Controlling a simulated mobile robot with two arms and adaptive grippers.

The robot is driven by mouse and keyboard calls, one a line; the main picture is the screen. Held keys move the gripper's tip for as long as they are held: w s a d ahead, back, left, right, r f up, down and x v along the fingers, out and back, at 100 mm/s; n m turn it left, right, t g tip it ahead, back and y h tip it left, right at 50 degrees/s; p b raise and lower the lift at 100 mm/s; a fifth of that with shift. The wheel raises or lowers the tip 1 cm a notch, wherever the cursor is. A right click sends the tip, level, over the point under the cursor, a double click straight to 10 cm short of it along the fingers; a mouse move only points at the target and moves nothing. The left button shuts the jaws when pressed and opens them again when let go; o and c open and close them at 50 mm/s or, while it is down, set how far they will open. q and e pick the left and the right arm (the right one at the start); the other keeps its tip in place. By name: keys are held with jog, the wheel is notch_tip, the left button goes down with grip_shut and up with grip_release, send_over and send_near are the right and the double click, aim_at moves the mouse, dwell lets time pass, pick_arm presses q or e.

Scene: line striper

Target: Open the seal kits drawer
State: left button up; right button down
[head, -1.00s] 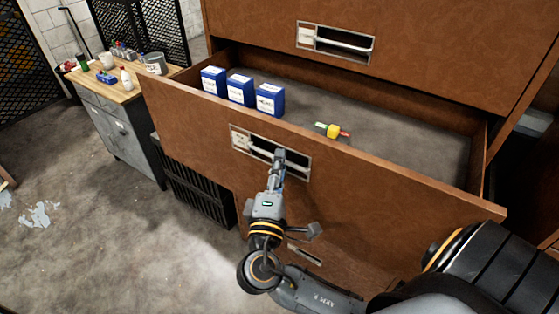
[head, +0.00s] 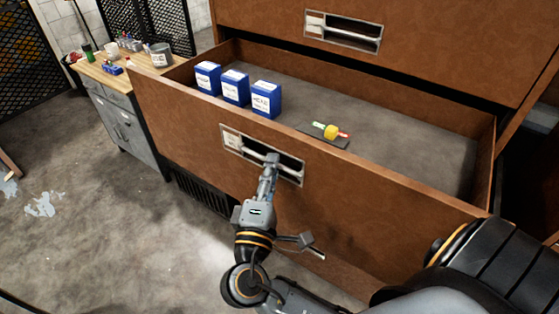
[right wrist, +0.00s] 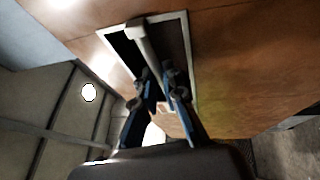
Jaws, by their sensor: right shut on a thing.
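A wide brown wooden drawer (head: 380,185) stands pulled out of its cabinet. Its recessed metal handle (head: 238,143) has a label plate at the left end, too small to read. My right gripper (head: 270,162) is shut on the handle bar near its right part. The right wrist view shows the fingers (right wrist: 158,88) closed around the bar (right wrist: 143,45) inside the metal-framed recess. Inside the drawer are three blue boxes (head: 266,100) at the left and a yellow piece with red and green ends (head: 331,131) on a dark mat. My left gripper is out of view.
Another drawer front with a handle (head: 343,32) is shut above. A workbench (head: 115,85) with a wooden top, cups and bottles stands at the left. The concrete floor (head: 100,200) in front is open.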

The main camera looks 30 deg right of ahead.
jog(key=c, duration=1.7)
grip_release()
jog(key=shift+w+d, duration=0.1)
jog(key=shift+d, duration=0.05)
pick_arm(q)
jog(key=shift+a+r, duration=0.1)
pick_arm(e)
jog(key=v, duration=1.1)
jog(key=shift+s+f, duration=0.15)
jog(key=shift+s, duration=0.1)
